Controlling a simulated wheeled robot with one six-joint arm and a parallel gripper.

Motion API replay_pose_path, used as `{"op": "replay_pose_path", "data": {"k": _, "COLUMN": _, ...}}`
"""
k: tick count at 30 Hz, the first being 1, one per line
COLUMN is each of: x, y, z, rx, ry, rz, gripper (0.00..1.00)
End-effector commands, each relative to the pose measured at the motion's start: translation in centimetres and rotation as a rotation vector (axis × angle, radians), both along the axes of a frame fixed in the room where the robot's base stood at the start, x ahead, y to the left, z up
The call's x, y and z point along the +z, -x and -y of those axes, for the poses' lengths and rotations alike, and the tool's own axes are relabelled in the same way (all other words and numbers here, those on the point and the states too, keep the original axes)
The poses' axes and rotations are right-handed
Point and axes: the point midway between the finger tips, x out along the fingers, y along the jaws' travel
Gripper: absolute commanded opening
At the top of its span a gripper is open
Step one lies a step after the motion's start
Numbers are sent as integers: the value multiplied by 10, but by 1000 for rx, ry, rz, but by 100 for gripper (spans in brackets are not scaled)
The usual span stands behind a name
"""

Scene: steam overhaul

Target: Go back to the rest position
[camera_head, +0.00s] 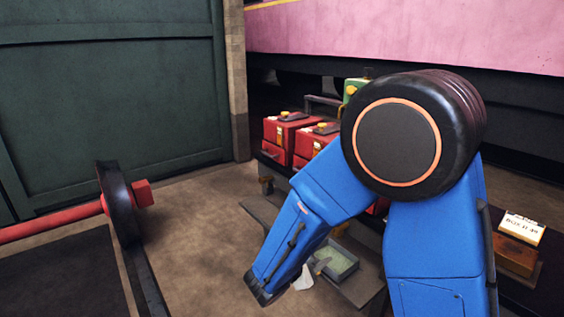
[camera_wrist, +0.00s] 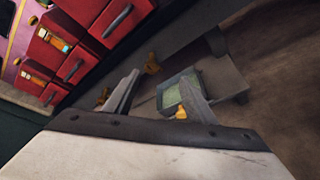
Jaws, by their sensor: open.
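My gripper (camera_wrist: 161,80) shows in the wrist view with its two grey fingers spread apart. I see nothing held between them. The floor, a low grey board (camera_wrist: 222,75) and a small tray with a greenish inside (camera_wrist: 175,88) show beyond the fingers. The right finger covers part of the tray. In the head view my blue arm is bent, with its forearm pointing down and left. It hides most of the gripper. The small tray (camera_head: 342,265) shows just right of the forearm's lower end, on the low board (camera_head: 362,290).
Red boxes (camera_head: 285,130) stand behind my arm; they show at upper left in the wrist view (camera_wrist: 85,20). A labelled box (camera_head: 517,255) is at right. A red axle with a dark wheel (camera_head: 118,200) lies at left. Open floor (camera_head: 200,230) lies between the wheel and my arm.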

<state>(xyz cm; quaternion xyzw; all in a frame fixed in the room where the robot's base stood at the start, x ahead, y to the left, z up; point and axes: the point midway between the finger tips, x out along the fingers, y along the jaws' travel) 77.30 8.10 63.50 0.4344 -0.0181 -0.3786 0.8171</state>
Motion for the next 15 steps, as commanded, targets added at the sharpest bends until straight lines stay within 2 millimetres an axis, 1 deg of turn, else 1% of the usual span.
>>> {"op": "replay_pose_path", "data": {"k": 1, "x": 8, "y": 4, "z": 16, "rx": -47, "ry": -28, "rz": 0, "gripper": 50}}
{"op": "replay_pose_path", "data": {"k": 6, "x": 29, "y": 31, "z": 72, "rx": -223, "ry": -139, "rz": -15, "gripper": 50}}
{"op": "replay_pose_path", "data": {"k": 8, "x": 35, "y": 42, "z": 89, "rx": -283, "ry": -184, "rz": -20, "gripper": 50}}
{"op": "replay_pose_path", "data": {"k": 12, "x": 47, "y": 70, "z": 124, "rx": -417, "ry": -294, "rz": -29, "gripper": 50}}
{"op": "replay_pose_path", "data": {"k": 15, "x": 53, "y": 92, "z": 144, "rx": -506, "ry": -377, "rz": -33, "gripper": 50}}
